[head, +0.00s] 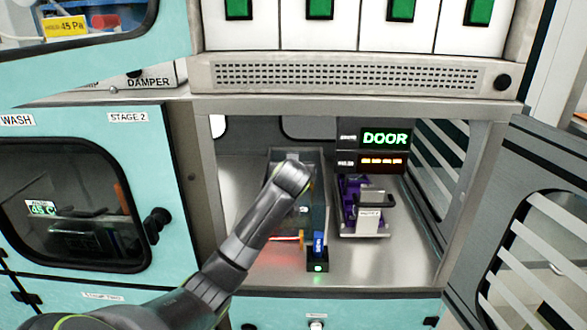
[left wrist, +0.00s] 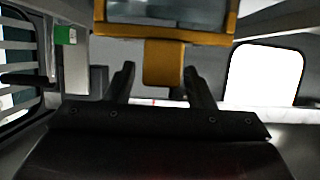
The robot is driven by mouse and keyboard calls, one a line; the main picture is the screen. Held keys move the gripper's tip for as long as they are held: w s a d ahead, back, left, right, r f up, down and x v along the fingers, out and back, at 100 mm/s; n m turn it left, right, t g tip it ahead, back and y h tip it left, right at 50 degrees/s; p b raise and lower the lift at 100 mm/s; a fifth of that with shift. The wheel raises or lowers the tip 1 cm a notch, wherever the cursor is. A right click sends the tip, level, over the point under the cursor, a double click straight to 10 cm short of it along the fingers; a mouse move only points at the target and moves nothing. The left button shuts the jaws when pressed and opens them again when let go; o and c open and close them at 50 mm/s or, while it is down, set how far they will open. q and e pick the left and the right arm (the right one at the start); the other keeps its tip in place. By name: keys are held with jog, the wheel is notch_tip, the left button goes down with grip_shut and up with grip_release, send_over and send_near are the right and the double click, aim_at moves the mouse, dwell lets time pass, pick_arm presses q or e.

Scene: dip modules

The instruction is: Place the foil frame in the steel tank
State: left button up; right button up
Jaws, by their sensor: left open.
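My left arm reaches into the open chamber in the head view. Its gripper is hidden there behind the forearm. In the left wrist view, my left gripper (left wrist: 160,78) is open. An orange frame (left wrist: 218,31) around a grey panel, seemingly the foil frame, is ahead of it. The frame's downward tab (left wrist: 163,63) shows between the two fingers, which do not visibly close on it. In the head view a grey, open-topped box (head: 319,197), probably the steel tank, stands behind my arm, partly covered. My right gripper is not in view.
A purple rack (head: 349,194) with a labelled plate stands right of the box. The slatted door (head: 530,215) hangs open at right. Bare chamber floor (head: 395,262) lies front right.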

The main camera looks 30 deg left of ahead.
pick_arm(q)
jog(key=shift+r, duration=0.75)
jog(key=b+v, duration=0.3)
jog(key=v, duration=0.9)
jog(key=shift+f, duration=0.15)
